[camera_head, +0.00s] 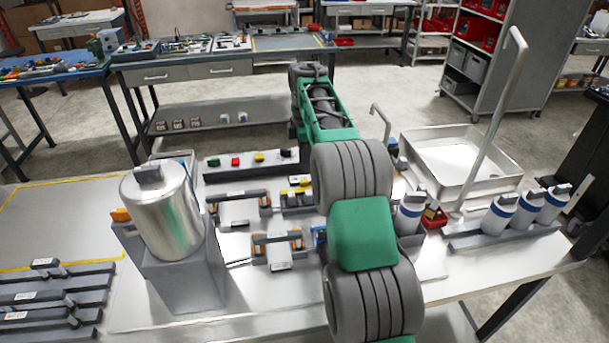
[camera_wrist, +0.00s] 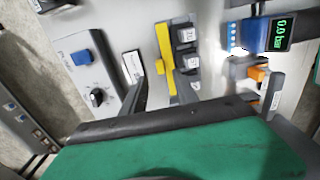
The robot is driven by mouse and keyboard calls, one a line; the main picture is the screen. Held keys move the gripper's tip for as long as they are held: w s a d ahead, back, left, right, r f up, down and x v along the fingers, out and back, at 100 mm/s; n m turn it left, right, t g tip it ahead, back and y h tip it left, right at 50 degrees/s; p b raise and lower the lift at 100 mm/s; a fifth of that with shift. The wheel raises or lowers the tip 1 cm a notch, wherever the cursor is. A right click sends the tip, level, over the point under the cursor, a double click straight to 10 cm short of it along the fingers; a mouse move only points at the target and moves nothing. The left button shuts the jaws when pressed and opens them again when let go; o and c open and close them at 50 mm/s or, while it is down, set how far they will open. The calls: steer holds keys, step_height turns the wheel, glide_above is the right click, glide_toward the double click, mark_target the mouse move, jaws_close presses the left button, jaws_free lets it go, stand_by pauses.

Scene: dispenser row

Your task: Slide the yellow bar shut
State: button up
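The yellow bar (camera_wrist: 164,47) lies lengthwise along a grey unit in the wrist view, beside a row of small dark labelled blocks (camera_wrist: 187,35). A small yellow tab juts from its left side. In the head view the yellow bar (camera_head: 299,182) shows only in part, just left of my arm. My gripper (camera_wrist: 160,82) shows two dark fingers set apart, with the lower part of the bar in the gap between them. Nothing is clearly held. I cannot tell whether a finger touches the bar. The head view hides my gripper behind my arm.
A grey panel with a black knob (camera_wrist: 97,96) and blue button lies left in the wrist view. A blue gauge (camera_wrist: 258,36) and an orange-ended clamp (camera_wrist: 258,75) are right. In the head view, a metal cylinder (camera_head: 162,212) stands left and a tray (camera_head: 412,141) right.

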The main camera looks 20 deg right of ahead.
mark_target(305, 180)
step_height(305, 180, down, 6)
steer(key=shift+f+p, duration=0.15)
steer(key=shift+p, duration=0.15)
steer(key=shift+c, duration=0.3)
jaws_close()
stand_by(1.0)
